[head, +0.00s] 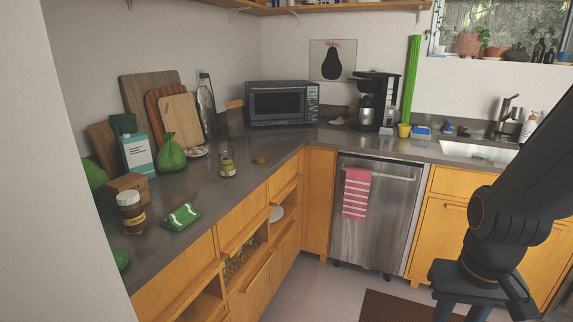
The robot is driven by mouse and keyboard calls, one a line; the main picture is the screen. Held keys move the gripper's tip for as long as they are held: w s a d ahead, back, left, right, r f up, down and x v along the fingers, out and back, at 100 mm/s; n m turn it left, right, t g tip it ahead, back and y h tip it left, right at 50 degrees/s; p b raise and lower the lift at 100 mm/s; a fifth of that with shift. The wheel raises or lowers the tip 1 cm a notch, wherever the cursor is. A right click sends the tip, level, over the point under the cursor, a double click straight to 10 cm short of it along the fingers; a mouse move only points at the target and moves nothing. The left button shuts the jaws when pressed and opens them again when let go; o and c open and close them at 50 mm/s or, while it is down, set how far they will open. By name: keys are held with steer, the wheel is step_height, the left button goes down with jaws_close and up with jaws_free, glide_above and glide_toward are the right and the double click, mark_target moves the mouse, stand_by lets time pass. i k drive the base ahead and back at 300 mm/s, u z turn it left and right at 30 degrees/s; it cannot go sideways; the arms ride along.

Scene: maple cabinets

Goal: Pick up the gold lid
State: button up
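I cannot pick out the gold lid with certainty. A small brownish-gold round item (260,159) lies on the grey counter (205,190), right of a glass jar (227,166) with a yellowish label. It is too small to tell whether it is a lid. A honey jar (131,213) with a pale top stands near the counter's front left end. My dark arm shows at the right, away from the left counter.
A green-and-white packet (181,217), a green bag (171,153), a carton (138,156) and cutting boards (181,118) crowd the left counter. A microwave (281,103) and coffee maker (374,101) stand behind. Floor is open before the dishwasher (379,220).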

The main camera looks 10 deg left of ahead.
mark_target(258, 159)
steer(key=z, duration=0.2)
steer(key=i, duration=1.9)
steer(key=u, duration=1.4)
steer(key=i, duration=0.7)
steer(key=u, duration=0.7)
